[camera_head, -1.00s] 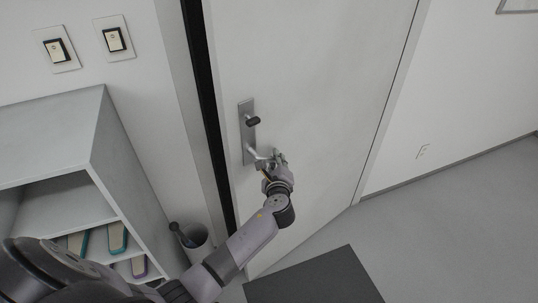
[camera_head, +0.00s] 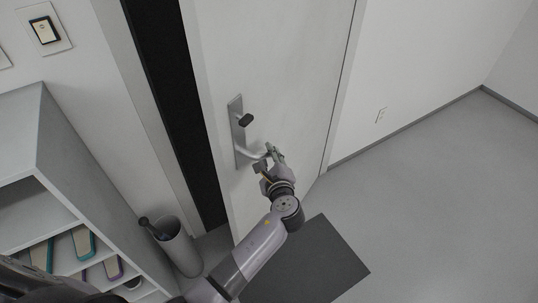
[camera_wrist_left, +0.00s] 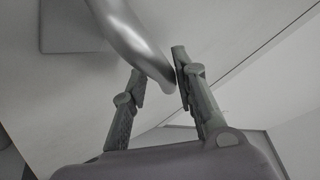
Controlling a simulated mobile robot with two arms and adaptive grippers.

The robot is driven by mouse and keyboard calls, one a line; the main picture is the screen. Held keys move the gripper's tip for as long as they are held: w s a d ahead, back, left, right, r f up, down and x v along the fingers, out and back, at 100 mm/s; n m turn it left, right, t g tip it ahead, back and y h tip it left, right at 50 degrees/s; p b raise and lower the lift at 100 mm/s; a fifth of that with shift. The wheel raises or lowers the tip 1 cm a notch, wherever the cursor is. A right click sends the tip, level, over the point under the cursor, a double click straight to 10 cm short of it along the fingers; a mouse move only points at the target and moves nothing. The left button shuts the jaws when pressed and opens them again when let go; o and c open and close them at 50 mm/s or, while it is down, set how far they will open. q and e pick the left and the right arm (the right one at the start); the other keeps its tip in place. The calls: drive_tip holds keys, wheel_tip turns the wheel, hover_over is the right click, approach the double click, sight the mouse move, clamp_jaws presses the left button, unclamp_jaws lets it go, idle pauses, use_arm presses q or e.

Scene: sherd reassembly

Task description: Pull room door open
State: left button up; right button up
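The white room door (camera_head: 275,75) stands ajar, with a dark gap (camera_head: 180,100) between its left edge and the frame. My left gripper (camera_head: 269,158) is at the free end of the lever. In the left wrist view the lever (camera_wrist_left: 135,40) runs down between the two fingers of my left gripper (camera_wrist_left: 160,75), which close on its end from both sides. My right gripper is not in view.
A grey shelf (camera_head: 25,130) with several books stands at the left. A bin (camera_head: 178,245) with a dark object in it stands between shelf and door frame. A dark mat (camera_head: 315,265) lies before the door. The floor at right (camera_head: 440,190) is clear.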

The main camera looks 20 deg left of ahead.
use_arm(q)
drive_tip(key=shift+o, duration=1.1)
drive_tip(key=v, duration=1.2)
drive_tip(key=shift+f, duration=0.1)
